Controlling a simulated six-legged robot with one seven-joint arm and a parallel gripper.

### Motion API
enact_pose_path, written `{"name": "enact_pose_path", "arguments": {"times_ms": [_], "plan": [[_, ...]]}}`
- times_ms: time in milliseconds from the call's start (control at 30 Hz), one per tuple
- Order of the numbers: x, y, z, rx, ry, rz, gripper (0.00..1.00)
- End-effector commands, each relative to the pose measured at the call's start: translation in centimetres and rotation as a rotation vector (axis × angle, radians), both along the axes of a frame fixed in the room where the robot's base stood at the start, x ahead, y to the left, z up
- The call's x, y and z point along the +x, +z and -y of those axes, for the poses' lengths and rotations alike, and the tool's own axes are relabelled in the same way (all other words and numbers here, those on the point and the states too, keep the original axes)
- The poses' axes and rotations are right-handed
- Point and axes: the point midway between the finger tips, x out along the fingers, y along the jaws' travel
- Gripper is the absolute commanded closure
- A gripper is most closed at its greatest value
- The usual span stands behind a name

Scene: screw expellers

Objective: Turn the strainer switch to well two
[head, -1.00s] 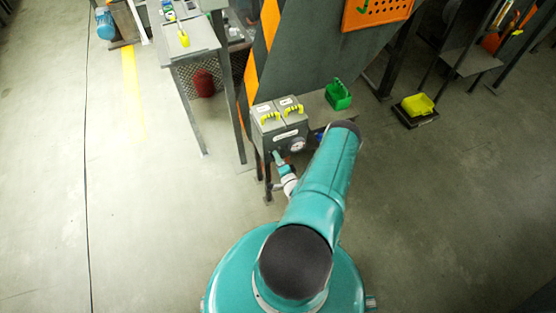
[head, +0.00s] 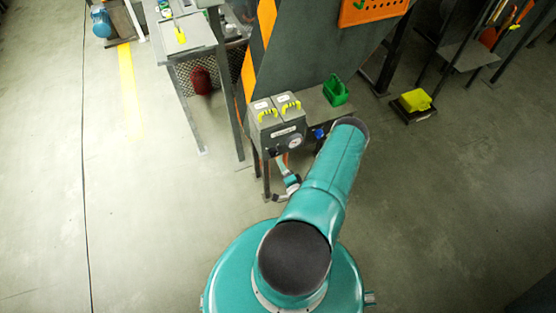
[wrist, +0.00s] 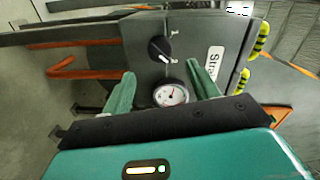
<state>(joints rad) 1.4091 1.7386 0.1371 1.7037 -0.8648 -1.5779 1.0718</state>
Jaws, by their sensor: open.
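The strainer switch is a round black knob (wrist: 159,49) on the grey face of a box (head: 281,136). In the wrist view its white pointer line slants to the lower right, toward the lower of two small marks that I cannot read. A white label (wrist: 214,64) starting "Str" is to its right. My gripper (wrist: 162,84) is open and empty, its two teal fingers apart below the knob in the picture. In the head view my gripper (head: 282,168) is at the box's front, partly hidden by my arm.
A round dial gauge (wrist: 171,95) shows between the fingers, near the knob. Yellow-black handles (head: 290,102) top the box. A green bin (head: 336,92) stands on a shelf to the right. Orange bars (wrist: 80,66) show left in the wrist view.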

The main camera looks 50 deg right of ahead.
Motion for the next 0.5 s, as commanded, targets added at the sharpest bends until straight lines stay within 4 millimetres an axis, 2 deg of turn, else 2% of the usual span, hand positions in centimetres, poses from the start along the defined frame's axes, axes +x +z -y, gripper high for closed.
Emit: {"name": "enact_pose_path", "arguments": {"times_ms": [100, 233, 500], "plan": [[-2.4, 0.2, -1.4, 0.001, -0.001, -0.003, 0.40], [-4.3, 0.4, -2.5, 0.002, 0.000, -0.001, 0.40], [-5.8, 0.6, -3.4, 0.000, 0.000, 0.000, 0.40]]}}
